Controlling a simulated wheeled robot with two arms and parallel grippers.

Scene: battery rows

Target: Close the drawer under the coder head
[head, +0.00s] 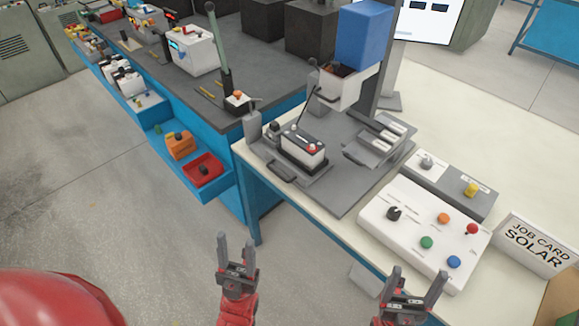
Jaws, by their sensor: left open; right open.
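The coder head (364,32) is a blue box on a dark post at the back of the cream bench. Below it a white drawer (342,91) sticks out toward the front left, its dark inside showing from above. A dark handle (326,97) is on the drawer's front. My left gripper (236,250) is open and empty, low in front of the bench. My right gripper (415,283) is open and empty, at the lower right near the bench's front edge. Both are well apart from the drawer.
A black-and-white battery (303,147) sits in a fixture below the drawer, a thin dark rod rising beside it. A white control box (425,235) with coloured knobs and a job card (535,245) are at right. A grey-topped blue bench (190,100) stands left.

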